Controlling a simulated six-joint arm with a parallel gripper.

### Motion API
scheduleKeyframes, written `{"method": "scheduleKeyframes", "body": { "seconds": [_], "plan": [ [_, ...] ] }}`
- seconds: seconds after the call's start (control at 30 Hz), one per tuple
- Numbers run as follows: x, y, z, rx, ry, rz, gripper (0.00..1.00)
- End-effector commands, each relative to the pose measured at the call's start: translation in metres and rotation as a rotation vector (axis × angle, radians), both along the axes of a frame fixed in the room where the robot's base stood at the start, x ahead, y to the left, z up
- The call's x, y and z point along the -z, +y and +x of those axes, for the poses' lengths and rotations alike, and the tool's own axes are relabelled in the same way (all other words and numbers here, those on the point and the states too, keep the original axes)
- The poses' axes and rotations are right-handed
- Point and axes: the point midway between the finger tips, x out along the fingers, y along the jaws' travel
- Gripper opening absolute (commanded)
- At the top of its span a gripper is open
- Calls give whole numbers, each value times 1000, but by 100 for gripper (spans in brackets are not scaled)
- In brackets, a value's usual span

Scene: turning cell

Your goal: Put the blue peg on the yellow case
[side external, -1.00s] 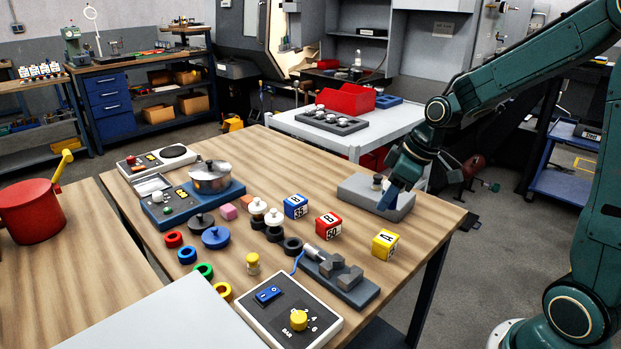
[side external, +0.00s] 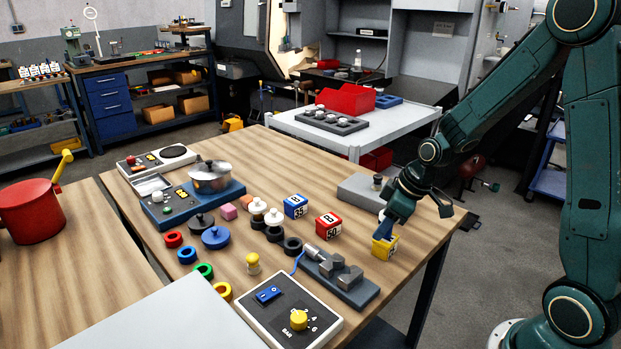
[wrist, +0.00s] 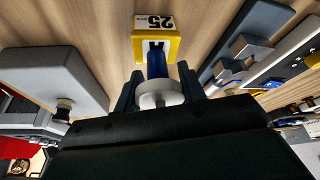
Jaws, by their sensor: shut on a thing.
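The yellow case (side external: 386,248) stands near the right edge of the wooden table, marked with black print. It also shows in the wrist view (wrist: 142,46), with a white label reading 25. My gripper (side external: 385,229) is directly over the case, pointing down, shut on the blue peg (wrist: 157,66). In the wrist view the peg stands between my two fingers (wrist: 158,88), with a pale round disc at its near end. Its far end overlaps the case in the picture; I cannot tell whether they touch.
A grey block (side external: 358,191) with a small knob lies behind the case. A red case (side external: 328,226) and a blue case (side external: 296,206) stand to the left. A dark vise-like fixture (side external: 345,278) lies in front. Bare table surrounds the yellow case.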

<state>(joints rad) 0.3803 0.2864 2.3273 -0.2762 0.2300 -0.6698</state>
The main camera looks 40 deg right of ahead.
Motion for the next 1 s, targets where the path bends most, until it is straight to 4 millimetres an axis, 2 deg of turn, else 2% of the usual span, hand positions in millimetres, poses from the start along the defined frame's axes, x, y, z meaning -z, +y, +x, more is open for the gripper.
{"method": "scheduleKeyframes", "body": {
  "seconds": [0.47,0.5,0.6,1.0],
  "plan": [
    [5,0,0,0,-2,0,12],
    [5,0,0,0,-1,0,46],
    [5,0,0,0,-1,0,62],
    [2,0,0,0,-2,0,62]
  ]
}}
